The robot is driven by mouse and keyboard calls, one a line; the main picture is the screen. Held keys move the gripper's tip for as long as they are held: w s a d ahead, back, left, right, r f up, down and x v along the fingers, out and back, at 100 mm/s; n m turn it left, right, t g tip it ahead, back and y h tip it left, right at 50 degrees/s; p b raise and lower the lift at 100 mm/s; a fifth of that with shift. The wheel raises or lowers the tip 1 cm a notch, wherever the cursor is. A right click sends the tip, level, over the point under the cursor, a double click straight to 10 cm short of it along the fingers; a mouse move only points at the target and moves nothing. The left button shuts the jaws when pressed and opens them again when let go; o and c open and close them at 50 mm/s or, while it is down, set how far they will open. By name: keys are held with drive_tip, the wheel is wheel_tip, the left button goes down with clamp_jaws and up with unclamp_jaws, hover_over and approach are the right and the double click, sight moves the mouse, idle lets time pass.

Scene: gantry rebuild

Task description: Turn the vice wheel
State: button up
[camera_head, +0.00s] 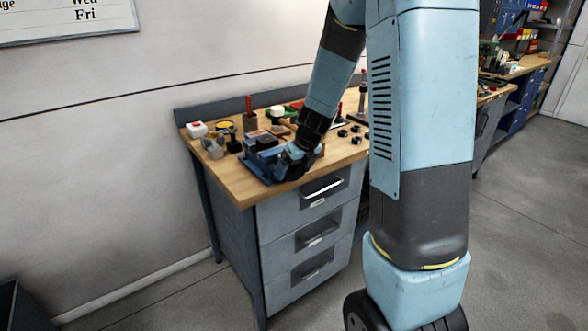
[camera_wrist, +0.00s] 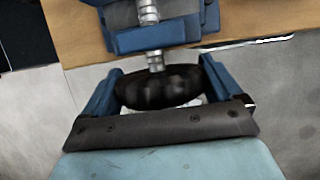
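The blue vice (camera_head: 257,168) is on the front edge of the wooden bench top, and its body also shows at the top of the wrist view (camera_wrist: 155,40). Its black round wheel (camera_wrist: 158,88) sits on the end of a ridged metal screw (camera_wrist: 155,60). My gripper (camera_wrist: 163,66) is around the wheel, with one blue finger at each side. Both fingers appear to touch the rim. In the head view my gripper (camera_head: 293,160) is at the vice's near end, and it hides the wheel there.
A grey drawer cabinet (camera_head: 305,235) with handles stands under the bench top (camera_head: 232,190). A white and red box (camera_head: 197,129), a yellow-topped round item (camera_head: 224,126) and several small black parts (camera_head: 355,133) lie on the bench. The floor in front is clear.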

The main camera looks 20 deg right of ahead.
drive_tip(key=c, duration=0.5)
drive_tip(key=shift+o, duration=0.2)
drive_tip(key=shift+a+n+t+h, duration=0.1)
drive_tip(key=shift+n+t+h, duration=0.3)
drive_tip(key=shift+h, duration=0.95)
drive_tip(key=shift+n+t+h, duration=0.2)
drive_tip(key=shift+t+h, duration=0.4)
drive_tip(key=shift+h, duration=0.75)
drive_tip(key=shift+n+t+h, duration=0.3)
drive_tip(key=shift+t+h, duration=0.1)
drive_tip(key=shift+h, duration=0.5)
drive_tip(key=shift+s+f+n+t+h, duration=0.15)
drive_tip(key=shift+t+h, duration=0.25)
drive_tip(key=shift+h, duration=0.45)
drive_tip(key=shift+w+n+t+h, duration=0.1)
drive_tip(key=shift+n+t+h, duration=0.25)
drive_tip(key=shift+h, duration=0.5)
drive_tip(key=shift+s+f+n+t+h, duration=0.1)
drive_tip(key=shift+n+t+h, duration=0.25)
drive_tip(key=shift+t+h, duration=0.55)
drive_tip(key=shift+f+n+t+h, duration=0.1)
drive_tip(key=shift+n+t+h, duration=0.3)
drive_tip(key=shift+h, duration=0.8)
drive_tip(key=shift+n+t+h, duration=0.65)
drive_tip(key=shift+t+h, duration=0.5)
drive_tip(key=shift+h, duration=0.05)
drive_tip(key=shift+h, duration=0.3)
